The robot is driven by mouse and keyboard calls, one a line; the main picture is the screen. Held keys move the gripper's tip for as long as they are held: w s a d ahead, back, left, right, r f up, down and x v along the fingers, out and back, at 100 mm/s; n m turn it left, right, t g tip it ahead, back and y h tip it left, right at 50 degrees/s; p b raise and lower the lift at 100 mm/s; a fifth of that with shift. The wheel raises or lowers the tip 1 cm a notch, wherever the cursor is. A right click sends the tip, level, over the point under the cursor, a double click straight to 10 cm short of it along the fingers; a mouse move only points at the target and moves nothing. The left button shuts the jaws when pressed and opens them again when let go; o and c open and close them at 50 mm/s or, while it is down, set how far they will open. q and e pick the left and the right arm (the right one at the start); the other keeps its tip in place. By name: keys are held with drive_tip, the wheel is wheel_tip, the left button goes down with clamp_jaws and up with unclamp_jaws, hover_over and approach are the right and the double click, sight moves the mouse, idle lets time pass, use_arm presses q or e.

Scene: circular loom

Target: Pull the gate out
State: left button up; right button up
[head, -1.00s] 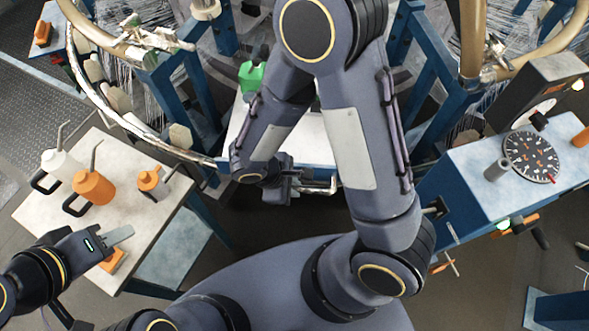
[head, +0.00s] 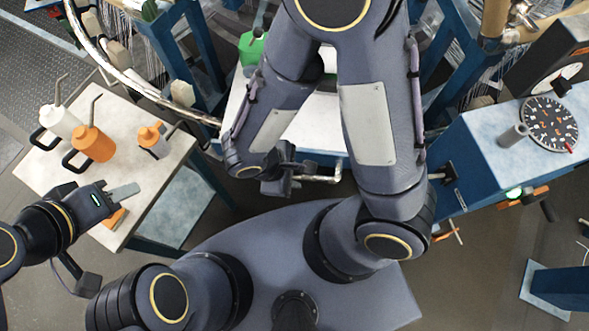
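The gate (head: 300,128) appears to be the pale flat panel with a blue front edge at the middle, partly hidden behind my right arm. A metal bar handle (head: 325,178) shows at its front. My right gripper (head: 285,183) is at the left part of this handle and appears shut on it; its fingertips are mostly hidden. My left gripper (head: 124,191) hangs over the front edge of the left table, away from the gate. Its fingers show edge-on, so their opening cannot be told.
The left table (head: 150,205) bears a white oil can (head: 60,122), orange cans (head: 93,144) and a small orange item (head: 116,217). A green container (head: 252,48) stands behind the gate. A blue cabinet with a dial (head: 549,124) is at right.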

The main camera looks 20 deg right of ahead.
drive_tip(key=o, duration=0.3)
drive_tip(key=shift+s+a, duration=0.1)
drive_tip(key=shift+s, duration=0.05)
drive_tip(key=shift+o, duration=0.2)
drive_tip(key=shift+r, duration=0.1)
drive_tip(key=shift+a+r, duration=0.15)
drive_tip(key=shift+r, duration=0.2)
drive_tip(key=p+v, duration=0.1)
drive_tip(key=v, duration=0.6)
